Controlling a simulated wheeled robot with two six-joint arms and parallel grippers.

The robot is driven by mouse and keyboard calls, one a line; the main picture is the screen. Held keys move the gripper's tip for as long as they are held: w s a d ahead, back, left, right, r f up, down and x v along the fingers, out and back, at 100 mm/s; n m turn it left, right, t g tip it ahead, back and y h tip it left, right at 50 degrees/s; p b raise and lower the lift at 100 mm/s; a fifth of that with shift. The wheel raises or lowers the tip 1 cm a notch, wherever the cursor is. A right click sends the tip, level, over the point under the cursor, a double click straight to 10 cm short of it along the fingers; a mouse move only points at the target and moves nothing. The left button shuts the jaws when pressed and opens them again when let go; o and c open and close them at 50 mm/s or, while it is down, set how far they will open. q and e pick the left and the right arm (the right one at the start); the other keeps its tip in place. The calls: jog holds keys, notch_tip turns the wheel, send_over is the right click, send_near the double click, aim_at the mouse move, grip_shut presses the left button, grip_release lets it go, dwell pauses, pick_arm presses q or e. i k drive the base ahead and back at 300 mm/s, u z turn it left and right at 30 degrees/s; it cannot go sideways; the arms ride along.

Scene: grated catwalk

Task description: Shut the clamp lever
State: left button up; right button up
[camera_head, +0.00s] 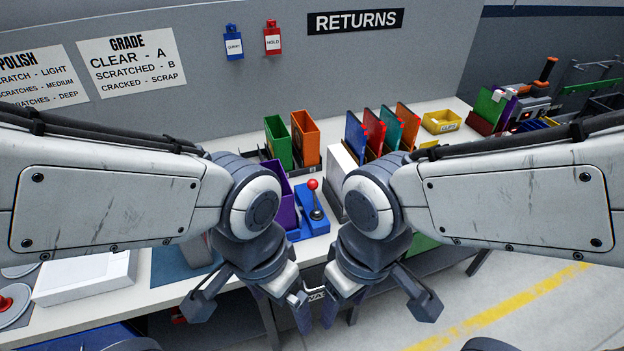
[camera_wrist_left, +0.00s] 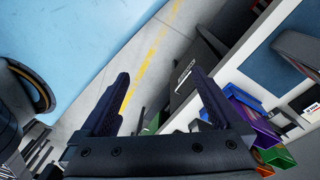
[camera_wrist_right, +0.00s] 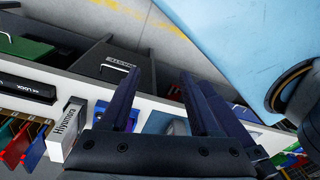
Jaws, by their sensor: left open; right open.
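The clamp lever (camera_head: 313,185) has a red ball on a dark, nearly upright stem. It rises from a blue base (camera_head: 314,221) on the white bench in the head view, between my two forearms. My left gripper (camera_head: 250,302) is open and empty, below and left of the lever in the picture, pointing down near the bench's front edge. It also shows in the left wrist view (camera_wrist_left: 163,95). My right gripper (camera_head: 378,304) is open and empty, below and right of the lever; its fingers show in the right wrist view (camera_wrist_right: 160,92). Neither gripper touches the lever.
A purple bin (camera_head: 283,205) stands left of the lever, and a white box (camera_head: 342,172) stands to its right. Green (camera_head: 278,142) and orange bins (camera_head: 306,138) stand behind. A yellow bin (camera_head: 441,121) is farther right. Open floor (camera_head: 520,290) lies in front right.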

aim_at(312, 185)
jog(key=k, duration=1.3)
jog(key=u, duration=0.75)
jog(key=i, duration=1.8)
jog(key=z, duration=0.75)
